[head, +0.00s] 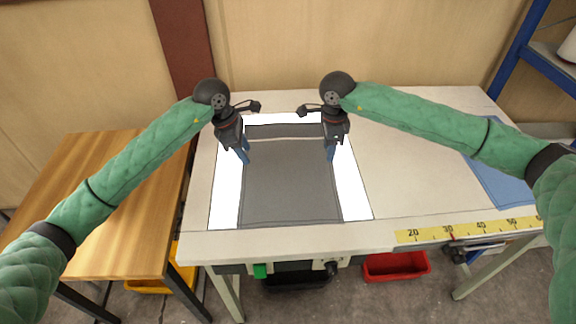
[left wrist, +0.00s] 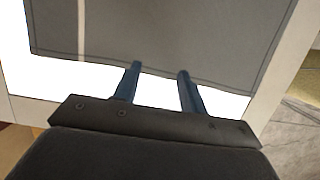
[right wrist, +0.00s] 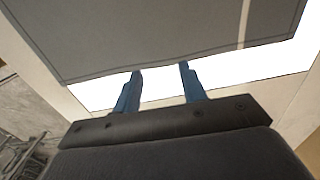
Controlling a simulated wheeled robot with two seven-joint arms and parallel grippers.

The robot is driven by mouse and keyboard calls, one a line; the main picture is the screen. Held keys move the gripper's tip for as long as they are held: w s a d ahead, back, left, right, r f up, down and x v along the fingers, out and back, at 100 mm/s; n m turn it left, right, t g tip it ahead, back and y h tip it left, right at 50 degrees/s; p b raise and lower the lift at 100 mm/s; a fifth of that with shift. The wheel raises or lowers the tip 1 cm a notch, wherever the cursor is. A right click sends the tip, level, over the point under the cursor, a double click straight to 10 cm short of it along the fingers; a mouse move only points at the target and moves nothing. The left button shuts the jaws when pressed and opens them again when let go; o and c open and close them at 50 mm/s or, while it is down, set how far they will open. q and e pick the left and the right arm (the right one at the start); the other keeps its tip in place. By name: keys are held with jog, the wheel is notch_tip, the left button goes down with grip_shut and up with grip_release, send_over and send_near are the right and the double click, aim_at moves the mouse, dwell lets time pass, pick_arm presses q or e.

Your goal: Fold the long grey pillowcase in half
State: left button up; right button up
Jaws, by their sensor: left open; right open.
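The grey pillowcase (head: 290,185) lies flat on a white panel on the table, with a pale line across it near its far end. It also shows in the left wrist view (left wrist: 180,30) and in the right wrist view (right wrist: 140,35). My left gripper (head: 246,157) is open at the pillowcase's left edge, and its blue fingertips (left wrist: 160,70) reach that hem. My right gripper (head: 331,155) is open at the right edge, with its fingertips (right wrist: 160,68) at that hem. Neither gripper holds cloth. I cannot tell whether the fingertips touch it.
The white panel (head: 226,190) shows on both sides of the pillowcase. A yellow ruler strip (head: 465,230) runs along the table's front right edge. A blue cloth (head: 505,180) lies at the right. The table (head: 410,170) between is clear. A wooden table (head: 110,190) stands at the left.

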aim_at(250, 168)
pick_arm(q)
jog(key=f, duration=0.3)
jog(key=shift+w+f, duration=0.1)
jog(key=shift+w, duration=0.25)
pick_arm(e)
jog(key=f, duration=0.3)
jog(key=shift+w, duration=0.35)
pick_arm(q)
jog(key=shift+s+f, duration=0.25)
jog(key=shift+f, duration=0.4)
pick_arm(e)
jog(key=shift+s+f, duration=0.25)
jog(key=shift+f, duration=0.45)
pick_arm(q)
jog(key=shift+w+f, duration=0.15)
jog(key=shift+f, duration=0.05)
pick_arm(e)
jog(key=shift+w+f, duration=0.15)
jog(key=shift+f, duration=0.1)
pick_arm(q)
jog(key=shift+f, duration=0.1)
pick_arm(e)
jog(key=shift+f, duration=0.1)
pick_arm(q)
jog(key=shift+c, duration=0.4)
pick_arm(e)
jog(key=shift+c, duration=0.4)
